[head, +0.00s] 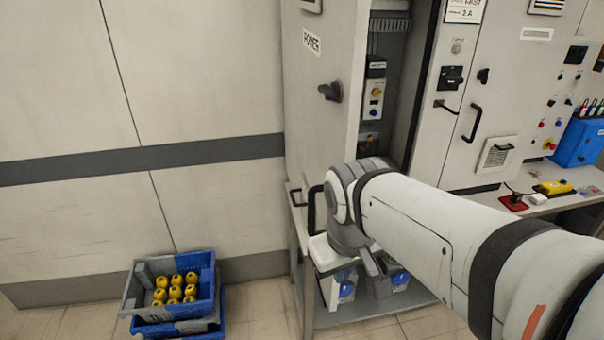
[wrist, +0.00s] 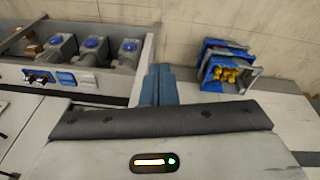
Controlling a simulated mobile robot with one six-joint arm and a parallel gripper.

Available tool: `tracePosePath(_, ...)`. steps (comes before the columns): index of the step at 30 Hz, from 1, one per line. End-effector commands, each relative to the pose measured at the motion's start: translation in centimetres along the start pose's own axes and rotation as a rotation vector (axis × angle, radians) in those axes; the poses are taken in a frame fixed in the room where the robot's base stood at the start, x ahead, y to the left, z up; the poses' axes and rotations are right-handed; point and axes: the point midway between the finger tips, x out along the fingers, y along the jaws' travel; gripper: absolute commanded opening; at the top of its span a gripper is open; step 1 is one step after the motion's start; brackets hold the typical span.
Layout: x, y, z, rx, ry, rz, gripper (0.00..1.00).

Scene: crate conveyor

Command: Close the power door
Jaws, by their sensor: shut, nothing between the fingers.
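The power door (head: 325,125) is a tall pale grey panel with a POWER label and a dark handle (head: 330,92). In the head view it stands open, and the cabinet interior (head: 392,85) with its switch unit (head: 374,88) shows to its right. My gripper (head: 372,264) is low in front of the cabinet, below the handle and apart from it. In the wrist view its blue-grey fingers (wrist: 157,85) are together with nothing between them. My arm hides the lower part of the cabinet opening. The door is not recognisable in the wrist view.
A blue and grey crate (head: 135,290) with yellow items stands on the floor at left. A shelf (head: 335,318) with blue-capped devices (head: 347,291) lies below. A closed cabinet panel (head: 480,85) with a black handle and a worktop (head: 540,205) are at right.

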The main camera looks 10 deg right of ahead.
Motion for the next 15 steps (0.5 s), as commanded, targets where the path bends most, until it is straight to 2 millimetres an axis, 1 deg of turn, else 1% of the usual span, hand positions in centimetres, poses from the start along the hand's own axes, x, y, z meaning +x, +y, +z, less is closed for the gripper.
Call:
tracePosePath(1,-0.8,-0.2,-1.4,-0.119,-0.046,0.019,0.0)
tracePosePath(2,-1.2,-0.3,-2.1,-0.199,-0.078,0.034,0.0)
tracePosePath(5,-2.8,-0.8,-5.3,-0.501,-0.205,0.098,0.0)
tracePosePath(6,-3.5,-1.1,-6.7,-0.622,-0.262,0.125,0.0)
tracePosePath(8,-4.5,-1.7,-8.8,-0.793,-0.345,0.167,0.0)
tracePosePath(9,-5.1,-2.2,-10.2,-0.898,-0.399,0.195,0.0)
tracePosePath(12,-6.6,-3.8,-13.3,-1.118,-0.528,0.258,0.0)
tracePosePath(15,-7.7,-5.5,-15.5,-1.271,-0.634,0.307,0.0)
